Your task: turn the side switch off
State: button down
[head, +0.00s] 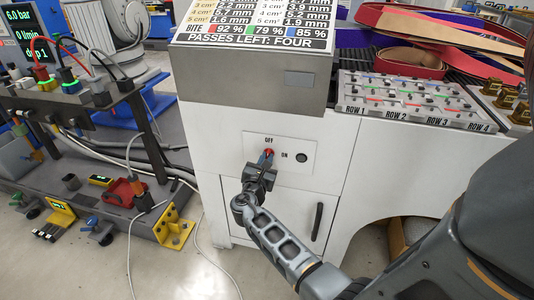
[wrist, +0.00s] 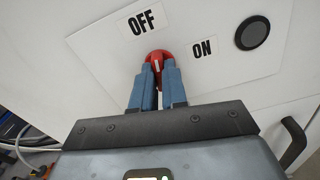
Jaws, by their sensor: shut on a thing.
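The side switch is a red knob (head: 269,152) on a pale plate (head: 304,145) on the white cabinet's front. It also shows in the wrist view (wrist: 158,54), with the OFF label above it and the ON label to its right. My gripper (head: 265,160) reaches it from below. In the wrist view the blue fingers (wrist: 158,70) of my gripper are shut on the knob from both sides. A small white mark shows on the knob between the fingertips. The fingers hide the knob's sides, and I cannot tell which label the mark faces.
A dark round button (head: 301,157) sits right of the switch. A black door handle (head: 317,221) is below on the cabinet. A grey display box (head: 250,93) overhangs above. A cluttered bench with cables (head: 100,125) stands at left.

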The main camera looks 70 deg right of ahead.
jog(key=shift+n+p, duration=0.65)
jog(key=shift+n, duration=0.15)
jog(key=c, duration=1.2)
grip_release()
jog(key=a+p, duration=0.2)
jog(key=a, duration=0.3)
jog(key=shift+s, duration=0.2)
